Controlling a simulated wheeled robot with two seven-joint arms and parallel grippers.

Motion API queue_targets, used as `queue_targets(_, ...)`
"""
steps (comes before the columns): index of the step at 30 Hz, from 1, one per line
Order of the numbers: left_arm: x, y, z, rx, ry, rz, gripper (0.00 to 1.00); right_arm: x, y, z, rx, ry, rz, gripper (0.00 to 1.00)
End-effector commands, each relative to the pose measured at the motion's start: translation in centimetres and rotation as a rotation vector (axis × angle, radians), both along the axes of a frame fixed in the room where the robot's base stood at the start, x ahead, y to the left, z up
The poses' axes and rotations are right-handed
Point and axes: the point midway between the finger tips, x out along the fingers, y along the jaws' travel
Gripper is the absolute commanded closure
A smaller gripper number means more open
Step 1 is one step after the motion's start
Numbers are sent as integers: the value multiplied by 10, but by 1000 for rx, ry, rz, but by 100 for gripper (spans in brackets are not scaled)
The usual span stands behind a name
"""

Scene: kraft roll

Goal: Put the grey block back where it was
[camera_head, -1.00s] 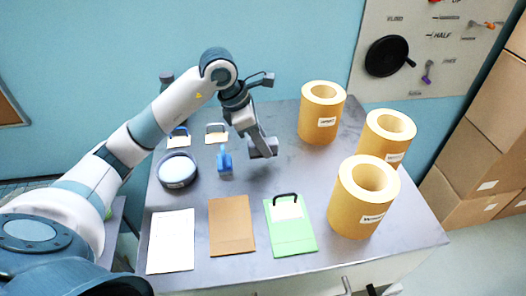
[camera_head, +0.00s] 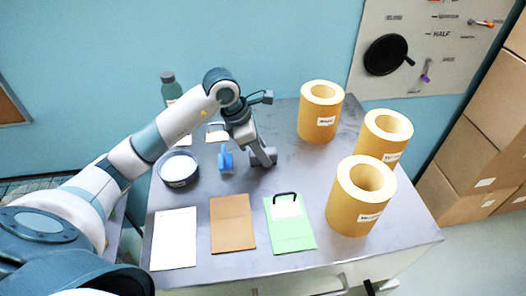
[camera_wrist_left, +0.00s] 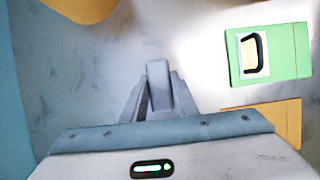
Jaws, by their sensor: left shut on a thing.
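The grey block (camera_wrist_left: 158,85) shows between my left fingers in the left wrist view, sticking out past them. In the head view the same block (camera_head: 268,157) is at the tip of my left gripper (camera_head: 260,153), low over the table (camera_head: 290,173). My left gripper is shut on it. I cannot tell for sure whether the block touches the table. The fingers hide part of it. My right gripper is not in view.
Three yellow rolls (camera_head: 320,113) stand to the right. A blue item (camera_head: 226,160) and a round dish (camera_head: 178,170) lie left of the gripper. White, brown (camera_head: 232,222) and green (camera_head: 290,225) flat items lie in front. A bottle (camera_head: 169,88) stands behind.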

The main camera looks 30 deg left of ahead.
Motion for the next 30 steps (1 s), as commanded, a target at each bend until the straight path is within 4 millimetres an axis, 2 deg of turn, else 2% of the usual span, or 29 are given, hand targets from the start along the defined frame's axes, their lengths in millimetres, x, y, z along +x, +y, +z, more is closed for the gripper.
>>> queue_targets(3, 0, 0, -3, 0, 0, 0, 99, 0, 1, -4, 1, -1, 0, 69)
queue_targets(4, 0, 0, -2, 0, 0, 0, 67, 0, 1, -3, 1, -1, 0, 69)
queue_targets(6, 0, 0, -2, 0, 0, 0, 55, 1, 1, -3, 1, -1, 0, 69)
queue_targets(20, 0, 0, 2, 0, 0, 0, 55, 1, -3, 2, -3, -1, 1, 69)
queue_targets(21, 0, 2, 3, 1, -2, 0, 55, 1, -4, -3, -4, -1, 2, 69)
queue_targets(26, -4, 8, 19, 2, -4, 0, 55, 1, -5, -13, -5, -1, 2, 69)
queue_targets(30, -10, 15, 41, 2, -6, 0, 55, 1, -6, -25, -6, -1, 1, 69)
